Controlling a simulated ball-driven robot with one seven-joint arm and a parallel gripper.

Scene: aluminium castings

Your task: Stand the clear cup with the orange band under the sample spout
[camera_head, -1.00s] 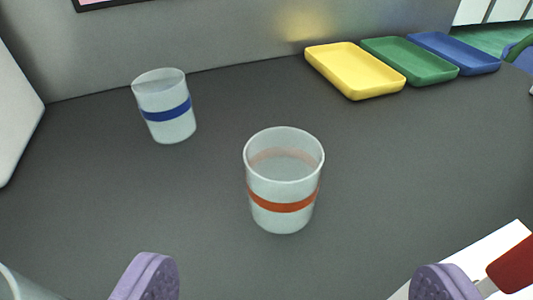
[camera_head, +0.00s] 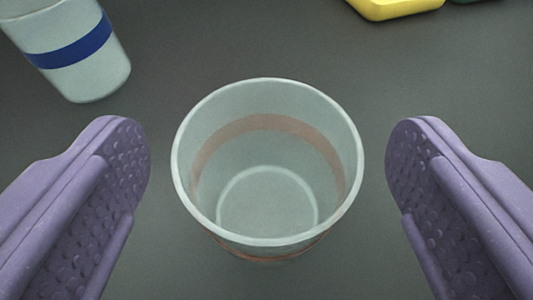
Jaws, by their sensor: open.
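The clear cup with the orange band (camera_head: 268,238) stands upright on the dark grey surface in the middle of the view. I look down into it, and it appears empty. The orange band shows mostly through the far wall. My gripper (camera_head: 268,165) is open, with one purple padded finger on each side of the cup. A gap shows between each finger and the cup wall, so neither finger touches it. The sample spout is not in view.
A clear cup with a blue band (camera_head: 75,55) stands at the upper left, beyond the left finger. Part of a yellow tray (camera_head: 395,10) and a sliver of a green tray (camera_head: 475,1) show at the top right. The surface around the orange-banded cup is clear.

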